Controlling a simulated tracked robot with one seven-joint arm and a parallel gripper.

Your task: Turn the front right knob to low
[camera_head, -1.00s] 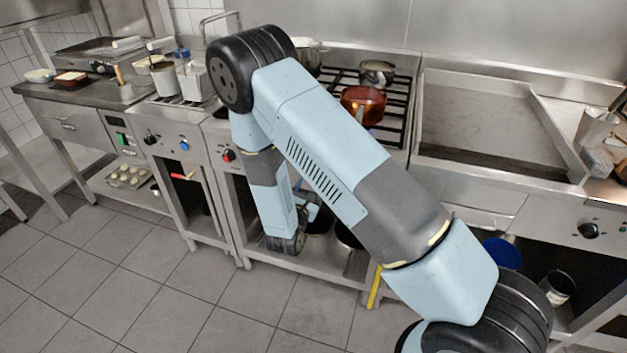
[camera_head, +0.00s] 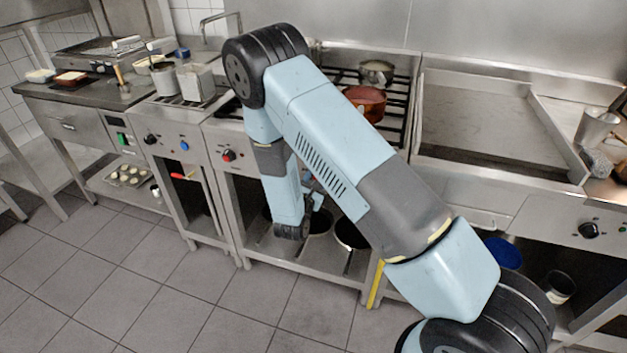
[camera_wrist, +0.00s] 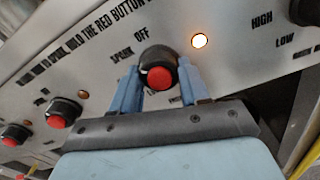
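A black knob with a red button (camera_wrist: 158,77) sits on the steel stove front in the wrist view. The panel reads OFF and SPARK beside it. My gripper (camera_wrist: 159,82) has one blue finger on each side of this knob, with the tips close to its sides; whether they press on it I cannot tell. The marks HIGH and LOW show at the upper right, by another dark knob (camera_wrist: 306,10) cut by the frame edge.
An orange lamp (camera_wrist: 199,40) is lit on the panel. Two more red-button knobs (camera_wrist: 62,112) are at the left. On the stove stand a copper pot (camera_head: 366,103) and a steel pot (camera_head: 376,73). A yellow stick (camera_head: 376,284) leans by the stove leg. Tiled floor in front is clear.

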